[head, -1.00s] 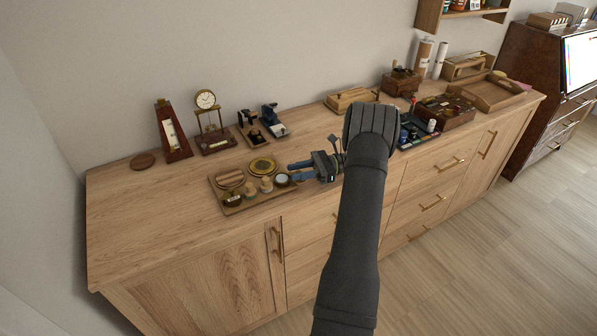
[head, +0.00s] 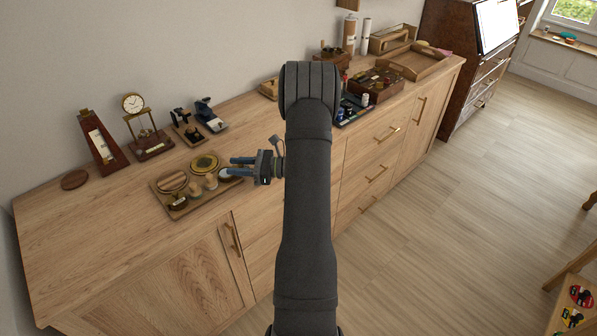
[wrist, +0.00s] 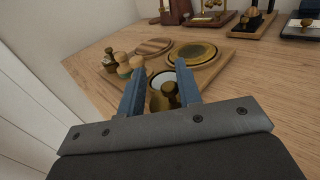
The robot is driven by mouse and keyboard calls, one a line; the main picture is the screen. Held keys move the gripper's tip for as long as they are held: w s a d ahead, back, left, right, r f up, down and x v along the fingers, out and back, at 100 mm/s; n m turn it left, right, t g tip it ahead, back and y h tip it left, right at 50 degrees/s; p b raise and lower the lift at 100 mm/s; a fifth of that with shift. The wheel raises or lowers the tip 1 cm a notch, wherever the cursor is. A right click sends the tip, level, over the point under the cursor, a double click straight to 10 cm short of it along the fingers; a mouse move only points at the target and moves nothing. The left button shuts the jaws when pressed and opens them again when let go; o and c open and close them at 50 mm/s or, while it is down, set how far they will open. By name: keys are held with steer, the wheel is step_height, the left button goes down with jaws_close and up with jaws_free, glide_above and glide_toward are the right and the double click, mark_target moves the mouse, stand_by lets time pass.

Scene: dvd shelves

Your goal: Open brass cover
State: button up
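A wooden tray (head: 160,188) on the cabinet top holds a flat round brass piece (head: 205,162), which also shows in the wrist view (wrist: 193,52). Near the tray's right end is a pale round disc (head: 229,173). In the wrist view a small dark brass piece with a rounded knob (wrist: 167,98) stands in front of that disc. I cannot tell which brass part is the cover. My gripper (head: 233,166) is at the tray's right end, its blue fingers apart. In the wrist view the knobbed piece shows between the fingers; no grip on it is visible.
The tray also holds a striped wooden disc (head: 173,181) and several small knobbed pieces (wrist: 122,66). The cabinet top left of the tray is mostly clear.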

steer(key=shift+s+a+m+t, duration=0.15)
steer(key=shift+m+t, duration=0.35)
steer(key=shift+t, duration=0.3)
steer(key=s+d, duration=0.2)
steer(key=d, duration=1.6)
steer(key=s+d+r+n+h, duration=0.1)
steer(key=s+r+n+h, duration=0.5)
steer(key=s+r, duration=0.8)
steer(key=shift+s+d+r+h, duration=0.15)
steer(key=shift+s+r+h, duration=0.25)
steer(key=shift+h, duration=0.5)
steer(key=w+a+f+m+y, duration=0.2)
steer(key=w+f+m+y, duration=0.5)
steer(key=w+f, duration=0.8)
steer(key=shift+n+y, duration=0.4)
steer(key=a, duration=0.5)
steer(key=w+a, duration=0.1)
steer(key=a, duration=0.5)
steer(key=w+a, duration=0.1)
steer(key=a, duration=0.5)
steer(key=shift+a+r, duration=0.1)
steer(key=shift+a, duration=0.05)
